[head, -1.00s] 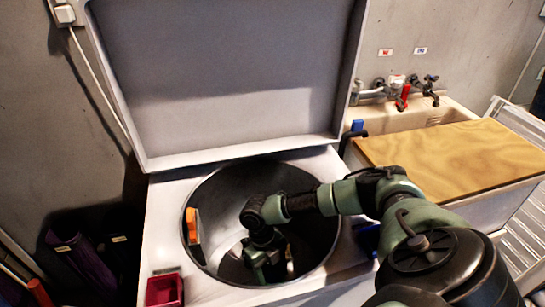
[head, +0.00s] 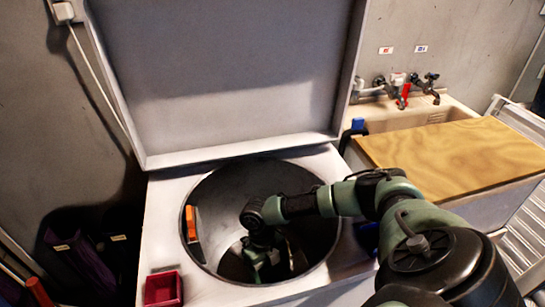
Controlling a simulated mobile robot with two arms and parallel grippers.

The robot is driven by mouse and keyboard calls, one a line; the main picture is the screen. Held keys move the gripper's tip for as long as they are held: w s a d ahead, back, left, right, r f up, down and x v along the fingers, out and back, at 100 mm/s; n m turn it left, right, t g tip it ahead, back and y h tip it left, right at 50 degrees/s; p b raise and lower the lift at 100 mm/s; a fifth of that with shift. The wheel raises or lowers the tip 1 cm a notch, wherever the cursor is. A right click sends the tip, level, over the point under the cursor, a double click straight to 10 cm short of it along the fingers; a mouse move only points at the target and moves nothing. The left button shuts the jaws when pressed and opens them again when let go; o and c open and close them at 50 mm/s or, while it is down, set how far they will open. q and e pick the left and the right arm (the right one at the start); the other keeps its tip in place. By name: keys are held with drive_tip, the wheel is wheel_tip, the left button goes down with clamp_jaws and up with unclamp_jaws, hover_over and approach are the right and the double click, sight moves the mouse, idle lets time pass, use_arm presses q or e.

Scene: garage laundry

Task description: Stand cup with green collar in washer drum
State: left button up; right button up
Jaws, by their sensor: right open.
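The washer drum (head: 215,195) is a round grey metal opening under a raised lid. My right arm comes in from the right and reaches over the rim. My right gripper (head: 263,272) is down inside the drum, near the bottom, pointing downward and open. Its fingertips are dark and partly hidden by its own wrist. I cannot clearly make out the cup with the green collar; dark shapes around the fingers blend with the drum floor. My left gripper is not in view.
An orange and grey object (head: 192,224) is at the drum's left wall. A small red box (head: 163,289) sits on the washer's front left. The raised lid (head: 225,75) stands behind. A wooden board (head: 450,155) covers part of the sink at right.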

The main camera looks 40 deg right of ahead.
drive_tip(key=v, duration=1.3)
drive_tip(key=shift+s, duration=0.15)
drive_tip(key=shift+r, duration=0.1)
drive_tip(key=shift+c, duration=0.2)
idle(0.6)
